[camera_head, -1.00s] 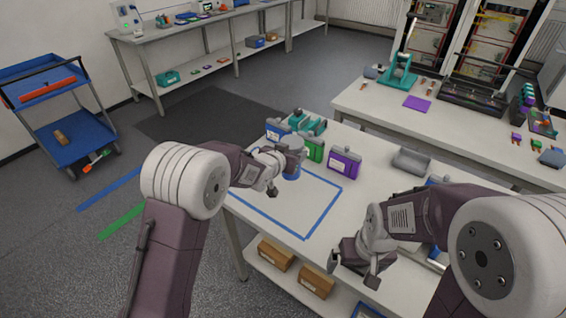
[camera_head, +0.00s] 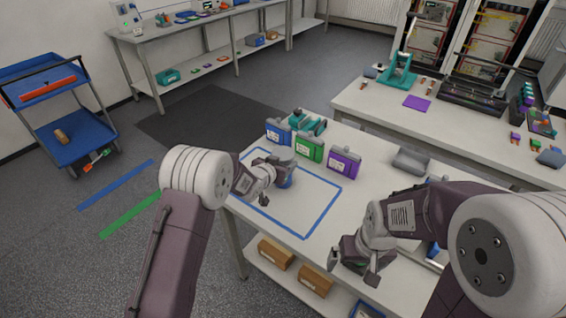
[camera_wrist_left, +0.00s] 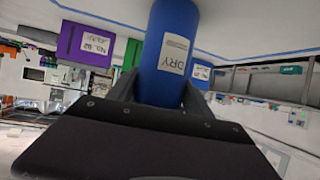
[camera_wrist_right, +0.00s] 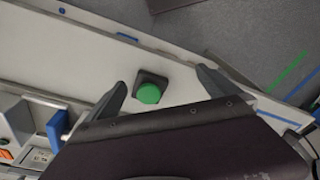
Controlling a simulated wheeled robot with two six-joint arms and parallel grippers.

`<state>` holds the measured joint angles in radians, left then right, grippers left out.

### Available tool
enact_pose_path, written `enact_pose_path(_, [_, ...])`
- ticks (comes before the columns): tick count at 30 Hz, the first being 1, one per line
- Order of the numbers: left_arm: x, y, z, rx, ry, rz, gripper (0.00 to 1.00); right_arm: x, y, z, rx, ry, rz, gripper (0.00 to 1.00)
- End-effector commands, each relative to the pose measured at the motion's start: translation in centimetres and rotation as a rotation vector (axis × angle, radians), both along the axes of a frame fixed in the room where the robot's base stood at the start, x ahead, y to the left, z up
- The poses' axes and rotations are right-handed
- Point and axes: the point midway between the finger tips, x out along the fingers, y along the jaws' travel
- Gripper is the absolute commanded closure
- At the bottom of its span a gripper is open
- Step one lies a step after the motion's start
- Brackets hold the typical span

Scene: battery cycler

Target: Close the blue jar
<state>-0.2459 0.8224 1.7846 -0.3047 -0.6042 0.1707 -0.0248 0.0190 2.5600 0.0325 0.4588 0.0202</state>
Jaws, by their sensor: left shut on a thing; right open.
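The blue jar (camera_head: 286,181) is a blue cylinder with a white label reading DRY. It stands at or just above the table inside the blue tape outline. In the left wrist view the jar (camera_wrist_left: 172,50) sits between the fingers of my left gripper (camera_wrist_left: 160,95), which is shut on it. In the head view the left gripper (camera_head: 278,170) covers much of the jar, and I cannot make out a lid. My right gripper (camera_head: 357,268) is open near the table's front edge. In the right wrist view a green button on a dark base (camera_wrist_right: 149,92) shows between its fingers.
Blue (camera_head: 278,132), green (camera_head: 310,147) and purple (camera_head: 344,161) labelled boxes stand behind the jar. A teal device (camera_head: 308,123) is behind them and a grey tray (camera_head: 410,161) is to their right. The taped area (camera_head: 300,205) is mostly clear.

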Motion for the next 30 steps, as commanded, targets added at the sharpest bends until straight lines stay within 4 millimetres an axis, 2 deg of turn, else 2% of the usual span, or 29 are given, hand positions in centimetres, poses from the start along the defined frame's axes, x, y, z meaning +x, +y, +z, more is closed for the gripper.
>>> enact_pose_path(7, [0.0, 0.0, -0.4, -0.001, -0.002, 0.000, 1.00, 0.0, 0.0, -0.5, 0.000, 0.000, 0.000, 0.00])
enact_pose_path(8, [0.0, 0.0, -0.4, 0.000, 0.000, 0.000, 0.36, 0.0, 0.0, -0.4, 0.000, 0.000, 0.000, 0.00])
enact_pose_path(9, [0.0, 0.0, -0.3, 0.000, 0.000, 0.000, 0.25, 0.0, 0.0, -0.3, 0.000, 0.000, 0.000, 0.00])
enact_pose_path(10, [0.0, 0.0, -0.3, 0.000, 0.000, 0.000, 0.20, 0.0, 0.0, -0.3, 0.000, 0.000, 0.000, 0.00])
enact_pose_path(18, [0.0, 0.0, -0.3, 0.000, 0.000, 0.000, 0.20, 0.0, 0.0, -0.3, 0.000, 0.000, 0.000, 0.00])
enact_pose_path(21, [-0.1, 0.0, 0.4, 0.000, 0.000, 0.000, 0.20, 0.0, 0.0, 0.2, 0.000, 0.000, 0.000, 0.00])
enact_pose_path(25, [-1.9, 0.9, 1.1, 0.000, -0.001, 0.001, 0.20, 0.0, 0.0, -0.3, 0.000, 0.000, 0.000, 0.00])
enact_pose_path(30, [-5.3, 2.5, 2.9, 0.000, -0.001, 0.002, 0.20, 0.0, 0.0, -0.7, 0.000, 0.000, 0.000, 0.00])
